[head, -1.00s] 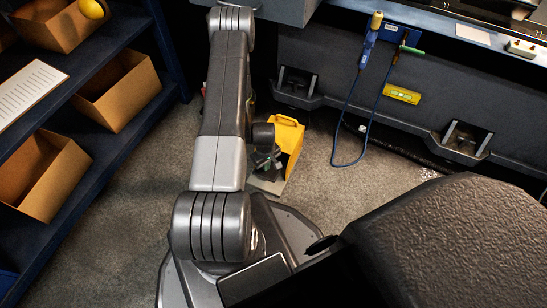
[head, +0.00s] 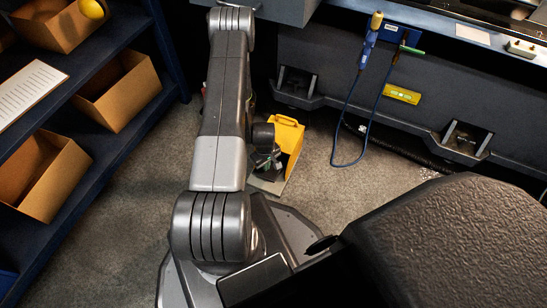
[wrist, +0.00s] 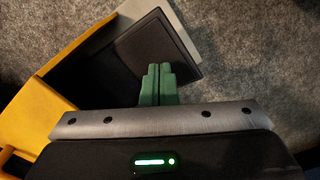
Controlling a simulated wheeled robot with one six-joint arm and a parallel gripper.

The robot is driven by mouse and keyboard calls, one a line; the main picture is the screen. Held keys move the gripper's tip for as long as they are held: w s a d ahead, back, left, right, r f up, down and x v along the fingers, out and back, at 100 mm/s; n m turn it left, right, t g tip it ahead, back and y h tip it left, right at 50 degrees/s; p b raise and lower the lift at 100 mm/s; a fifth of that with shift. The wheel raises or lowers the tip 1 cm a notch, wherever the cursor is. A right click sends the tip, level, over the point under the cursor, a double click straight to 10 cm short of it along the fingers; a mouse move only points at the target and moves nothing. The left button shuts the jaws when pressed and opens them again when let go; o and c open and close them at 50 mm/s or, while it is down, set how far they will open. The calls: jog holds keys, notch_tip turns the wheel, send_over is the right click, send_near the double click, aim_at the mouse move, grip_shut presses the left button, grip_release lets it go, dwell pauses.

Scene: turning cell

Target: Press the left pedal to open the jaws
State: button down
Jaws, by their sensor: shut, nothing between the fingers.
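A yellow pedal housing (head: 288,138) stands on the floor at the foot of the machine, just right of my arm. In the wrist view its yellow wall (wrist: 42,88) runs along the left, beside a black pedal plate (wrist: 105,62) on a light grey base (wrist: 186,27). My gripper (wrist: 159,72) is shut and empty, its green fingertips overlapping the right part of the black plate. I cannot tell whether they touch it or whether it is pressed down. In the head view my gripper (head: 266,162) is small and dark beside the housing. The jaws to be opened are not clearly visible.
Dark shelves with cardboard bins (head: 118,92) stand at the left. The machine's dark base (head: 350,90) runs along the back, with a blue cable (head: 345,140) hanging down to the floor. Bare concrete floor (head: 350,185) lies right of the housing.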

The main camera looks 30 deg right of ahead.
dwell(0.3)
jog(key=shift+f+b, duration=2.05)
jog(key=shift+f, duration=0.2)
jog(key=shift+r+p, duration=2.75)
jog(key=shift+r, duration=2)
jog(key=shift+f, duration=0.2)
jog(key=shift+f+b, duration=1.85)
jog(key=shift+f, duration=1.25)
jog(key=shift+r, duration=0.15)
